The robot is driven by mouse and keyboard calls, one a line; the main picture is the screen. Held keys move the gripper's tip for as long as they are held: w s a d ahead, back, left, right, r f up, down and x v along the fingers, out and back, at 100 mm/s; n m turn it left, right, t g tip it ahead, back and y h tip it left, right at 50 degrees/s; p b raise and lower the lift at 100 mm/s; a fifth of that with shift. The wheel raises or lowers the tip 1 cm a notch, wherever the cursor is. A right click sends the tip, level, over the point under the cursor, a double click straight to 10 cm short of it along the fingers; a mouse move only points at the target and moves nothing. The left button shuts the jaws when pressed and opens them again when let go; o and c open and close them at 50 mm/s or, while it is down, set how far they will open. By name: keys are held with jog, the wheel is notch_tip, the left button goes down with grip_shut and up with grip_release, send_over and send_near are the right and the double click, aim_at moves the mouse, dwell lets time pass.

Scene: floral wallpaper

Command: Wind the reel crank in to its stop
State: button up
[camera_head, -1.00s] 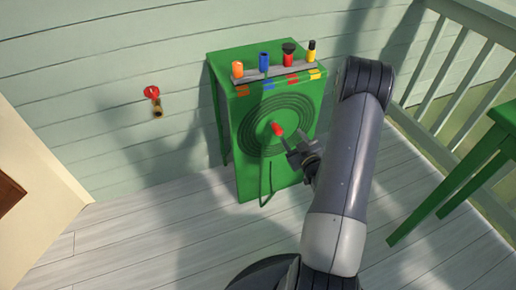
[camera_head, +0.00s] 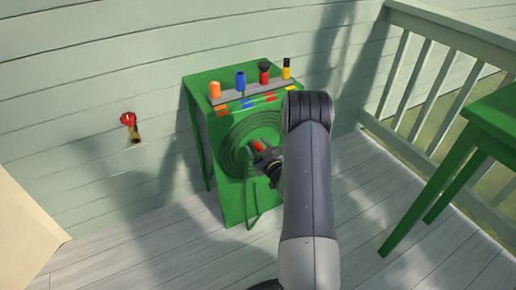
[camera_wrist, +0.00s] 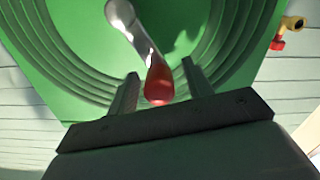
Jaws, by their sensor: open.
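The green hose reel (camera_head: 238,190) stands against the wall, with dark coiled rings (camera_head: 229,150) on its front. Its crank has a red handle (camera_head: 258,146) near the middle of the rings. In the wrist view the crank's silver arm (camera_wrist: 122,16) leads down to the red handle (camera_wrist: 158,82). My gripper (camera_head: 262,155) is at the red handle and is open. In the wrist view my gripper (camera_wrist: 160,88) has one finger on each side of the handle's end, with gaps visible beside it.
An orange, a blue (camera_head: 240,81), a red-and-black and a yellow-and-black piece stand in a grey rack on top of the reel. A red-handled brass tap (camera_head: 129,121) is on the left wall. A green table (camera_head: 490,130) and a railing (camera_head: 425,75) stand at right.

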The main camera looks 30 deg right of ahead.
jog(key=shift+w, duration=0.15)
jog(key=shift+c, duration=0.2)
grip_shut()
dwell(0.3)
